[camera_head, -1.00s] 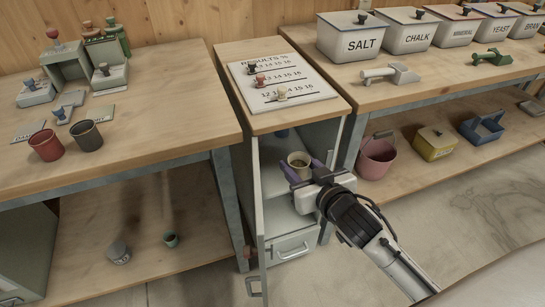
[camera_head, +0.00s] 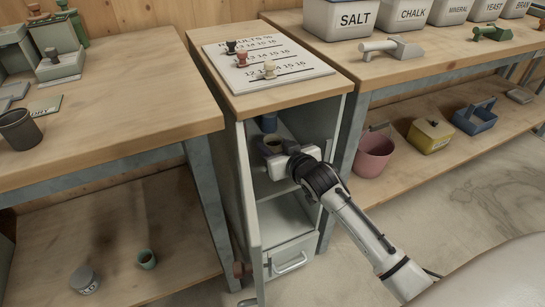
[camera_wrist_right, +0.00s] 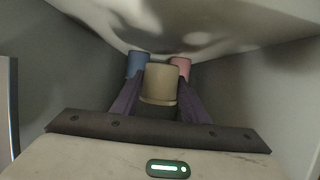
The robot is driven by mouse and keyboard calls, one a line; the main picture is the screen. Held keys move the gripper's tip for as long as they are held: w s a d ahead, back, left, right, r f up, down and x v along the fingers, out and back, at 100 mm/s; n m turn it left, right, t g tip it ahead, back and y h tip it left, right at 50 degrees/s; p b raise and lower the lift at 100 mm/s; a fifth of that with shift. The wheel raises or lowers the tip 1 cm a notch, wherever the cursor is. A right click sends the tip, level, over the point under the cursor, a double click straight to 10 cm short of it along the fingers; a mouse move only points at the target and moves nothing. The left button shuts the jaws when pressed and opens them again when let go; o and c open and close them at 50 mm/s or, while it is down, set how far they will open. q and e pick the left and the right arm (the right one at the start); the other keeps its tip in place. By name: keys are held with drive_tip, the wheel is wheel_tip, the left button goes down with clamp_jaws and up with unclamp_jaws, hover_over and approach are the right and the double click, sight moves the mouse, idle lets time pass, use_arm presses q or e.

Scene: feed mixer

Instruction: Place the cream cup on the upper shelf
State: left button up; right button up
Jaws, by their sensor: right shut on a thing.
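The cream cup (camera_head: 273,146) is between the fingers of my right gripper (camera_head: 276,150), inside the open upper part of the narrow cabinet. In the right wrist view the cream cup (camera_wrist_right: 160,84) is upright between the purple fingers, which are shut on it. Behind it stand a blue cup (camera_wrist_right: 137,65) and a pink cup (camera_wrist_right: 181,68). The blue cup also shows in the head view (camera_head: 268,122). The upper shelf (camera_head: 270,187) shows partly below my gripper. I cannot tell whether the cream cup touches it. My left gripper is out of view.
The cabinet door (camera_head: 249,190) stands open on the left. A drawer (camera_head: 290,260) is below the shelves. The cabinet top holds a results board (camera_head: 290,80) with small pegs. A pink bucket (camera_head: 373,155) sits on the low shelf to the right.

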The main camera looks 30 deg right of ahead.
wheel_tip(320, 180, down, 3)
drive_tip(key=shift+b, duration=0.55)
drive_tip(key=shift+f, duration=0.2)
drive_tip(key=shift+r, duration=0.1)
drive_tip(key=o, duration=1.1)
drive_tip(key=shift+c, duration=0.2)
